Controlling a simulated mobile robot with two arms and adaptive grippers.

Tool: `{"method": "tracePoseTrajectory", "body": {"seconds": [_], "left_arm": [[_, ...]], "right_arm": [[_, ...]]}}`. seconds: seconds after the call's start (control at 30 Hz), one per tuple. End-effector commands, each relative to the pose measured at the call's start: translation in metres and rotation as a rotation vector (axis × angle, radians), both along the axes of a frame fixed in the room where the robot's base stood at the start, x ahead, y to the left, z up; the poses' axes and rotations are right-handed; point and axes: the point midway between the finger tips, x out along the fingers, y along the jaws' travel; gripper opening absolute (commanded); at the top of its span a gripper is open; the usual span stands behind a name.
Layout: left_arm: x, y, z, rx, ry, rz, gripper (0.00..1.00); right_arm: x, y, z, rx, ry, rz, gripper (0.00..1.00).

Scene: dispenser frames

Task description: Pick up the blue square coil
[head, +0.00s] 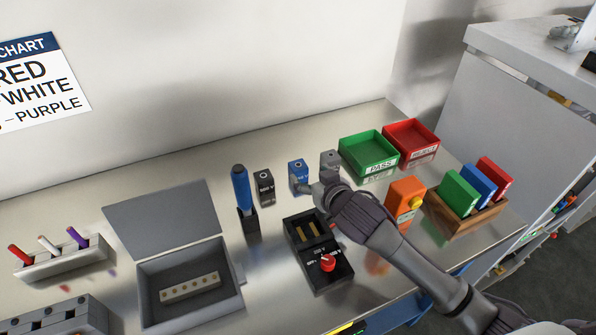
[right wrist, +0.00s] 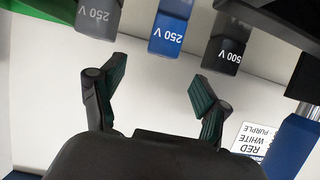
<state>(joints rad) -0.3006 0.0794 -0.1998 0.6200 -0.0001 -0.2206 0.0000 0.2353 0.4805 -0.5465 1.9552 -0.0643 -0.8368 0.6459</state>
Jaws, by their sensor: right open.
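The blue square coil (head: 298,177), labelled 250 V, stands upright on the metal table between a black coil (head: 265,187) and a grey coil (head: 330,161). My right gripper (head: 314,189) is just in front of it and a little to its right. In the right wrist view, which looks upside down, the blue coil (right wrist: 169,30) lies beyond and roughly between the two open fingers (right wrist: 158,76). The fingers are apart and empty, not touching the coil. My left gripper is not in view.
A blue-handled tool (head: 241,190) stands left of the black coil. A black device with a red knob (head: 327,264) sits below my right gripper. A green tray (head: 369,152) and red tray (head: 411,140) lie behind right. An open grey box (head: 190,290) is at left.

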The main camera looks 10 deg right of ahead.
Motion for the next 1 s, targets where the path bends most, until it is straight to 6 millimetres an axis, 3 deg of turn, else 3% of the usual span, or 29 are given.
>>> {"method": "tracePoseTrajectory", "body": {"seconds": [0.1,0.37,0.7,1.0], "left_arm": [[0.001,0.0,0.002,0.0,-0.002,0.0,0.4],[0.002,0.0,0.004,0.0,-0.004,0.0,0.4],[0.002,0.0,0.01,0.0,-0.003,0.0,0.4],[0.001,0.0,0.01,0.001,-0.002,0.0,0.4]], "right_arm": [[0.018,0.004,-0.007,0.0,0.0,-0.001,0.75],[0.034,0.007,-0.014,0.0,0.0,0.0,0.75],[0.071,0.016,-0.033,0.0,0.001,0.0,0.75],[0.074,0.017,-0.036,0.0,0.0,0.001,0.75]]}}
